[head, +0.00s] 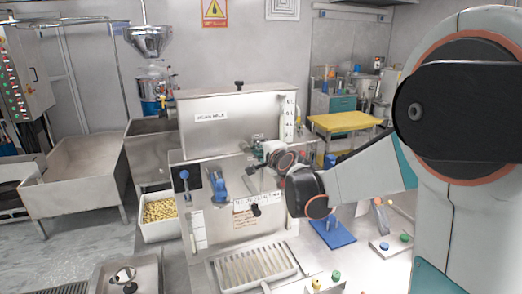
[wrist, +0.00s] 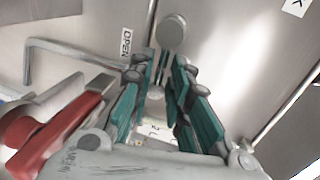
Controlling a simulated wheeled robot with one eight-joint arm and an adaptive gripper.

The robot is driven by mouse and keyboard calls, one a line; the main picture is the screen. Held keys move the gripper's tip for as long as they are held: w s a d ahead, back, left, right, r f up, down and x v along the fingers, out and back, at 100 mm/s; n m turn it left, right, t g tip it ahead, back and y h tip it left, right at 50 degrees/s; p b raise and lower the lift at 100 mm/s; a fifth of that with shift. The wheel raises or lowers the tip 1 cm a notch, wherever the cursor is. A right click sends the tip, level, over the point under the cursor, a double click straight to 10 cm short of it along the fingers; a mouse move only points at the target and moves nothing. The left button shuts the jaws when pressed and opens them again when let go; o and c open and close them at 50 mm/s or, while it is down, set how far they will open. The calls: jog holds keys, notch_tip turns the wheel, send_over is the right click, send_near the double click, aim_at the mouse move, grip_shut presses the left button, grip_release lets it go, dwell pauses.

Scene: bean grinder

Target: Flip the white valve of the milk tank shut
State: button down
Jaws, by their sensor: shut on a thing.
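The steel milk tank (head: 236,122), labelled like "bean milk", stands in the middle of the head view. My gripper (head: 262,152) is at its front right, small and partly hidden by my arm. In the wrist view, my gripper's teal fingers (wrist: 166,97) are closed around a small whitish piece (wrist: 156,94), which looks like the white valve's handle. The fingers hide most of it, so its exact angle cannot be told. An "OPEN" label (wrist: 127,45) is on the steel beside the fingers.
A red handle (wrist: 55,138) lies close left of my fingers, and a bent metal rod (wrist: 30,62) is near it. A round grey knob (wrist: 172,32) is just beyond the fingertips. Below the tank are a blue handle (head: 219,187) and a slatted tray (head: 221,277).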

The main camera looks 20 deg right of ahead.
dwell(0.4)
jog(key=c, duration=1.5)
grip_release()
jog(key=s, duration=0.4)
jog(key=s+r, duration=0.1)
jog(key=s, duration=0.3)
jog(key=s+r, duration=0.1)
jog(key=s, duration=0.3)
jog(key=shift+r, duration=0.15)
